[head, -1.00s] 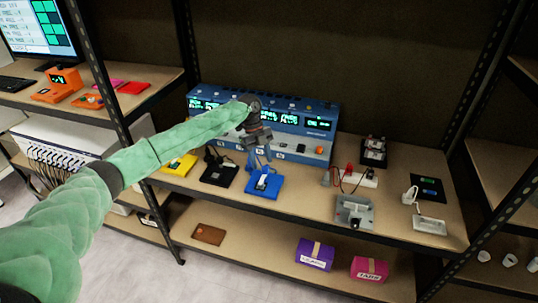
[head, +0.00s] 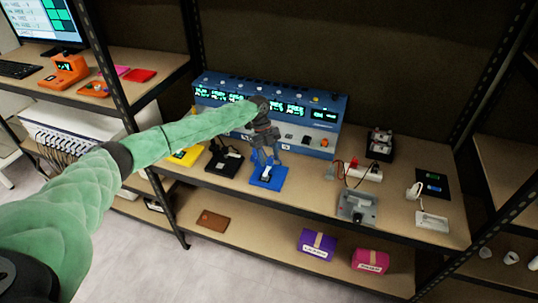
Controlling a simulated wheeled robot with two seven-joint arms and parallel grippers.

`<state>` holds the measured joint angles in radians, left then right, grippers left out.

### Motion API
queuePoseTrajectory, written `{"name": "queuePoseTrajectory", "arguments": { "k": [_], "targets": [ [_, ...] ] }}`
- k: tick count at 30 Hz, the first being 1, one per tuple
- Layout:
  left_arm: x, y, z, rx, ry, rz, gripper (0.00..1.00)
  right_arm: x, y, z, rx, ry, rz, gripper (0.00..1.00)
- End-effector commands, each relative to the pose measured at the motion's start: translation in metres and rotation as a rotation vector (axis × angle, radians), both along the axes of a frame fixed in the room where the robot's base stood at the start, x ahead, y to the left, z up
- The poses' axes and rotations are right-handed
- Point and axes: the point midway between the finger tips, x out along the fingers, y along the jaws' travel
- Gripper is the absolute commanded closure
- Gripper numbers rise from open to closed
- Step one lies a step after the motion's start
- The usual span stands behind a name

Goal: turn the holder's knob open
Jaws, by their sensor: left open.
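My left gripper (head: 266,161) reaches in from the left and points down, its fingers apart, just above a blue base (head: 275,183) on the shelf. A small pale part sits on the blue base, between or just below the fingertips. I cannot tell whether the fingers touch it. A grey metal fixture (head: 352,208) with a dark round knob-like part on its front stands further right, clear of the gripper. Which of these is the holder is not clear, and no knob shows plainly under the gripper. My right gripper is not in view.
A blue instrument (head: 325,117) with green displays stands behind the gripper. A black base (head: 222,163) and a yellow one (head: 187,156) sit to the left. A power strip (head: 366,173) with cables lies to the right. Purple (head: 317,244) and pink (head: 369,261) boxes are below.

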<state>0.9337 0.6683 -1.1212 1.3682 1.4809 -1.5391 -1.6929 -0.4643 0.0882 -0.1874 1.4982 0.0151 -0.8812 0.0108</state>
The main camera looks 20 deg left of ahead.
Motion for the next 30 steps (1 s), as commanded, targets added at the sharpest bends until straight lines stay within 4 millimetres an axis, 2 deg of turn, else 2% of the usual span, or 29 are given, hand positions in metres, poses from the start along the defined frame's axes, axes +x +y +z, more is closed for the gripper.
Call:
{"name": "queuePoseTrajectory", "arguments": {
  "k": [10,15,17,30],
  "targets": [
    [-0.0004,-0.0011,-0.0026,-0.001,-0.001,0.0,0.54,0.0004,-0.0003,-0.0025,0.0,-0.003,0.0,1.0],
    [-0.0004,-0.0011,-0.0024,-0.001,-0.001,0.0,0.88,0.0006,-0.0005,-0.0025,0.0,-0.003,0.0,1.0],
    [-0.0004,-0.0011,-0.0024,-0.001,-0.001,0.0,0.97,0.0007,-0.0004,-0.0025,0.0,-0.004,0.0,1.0],
    [-0.0017,-0.0009,-0.0026,-0.002,0.001,0.089,0.97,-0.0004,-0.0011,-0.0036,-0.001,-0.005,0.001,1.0]
  ]
}}
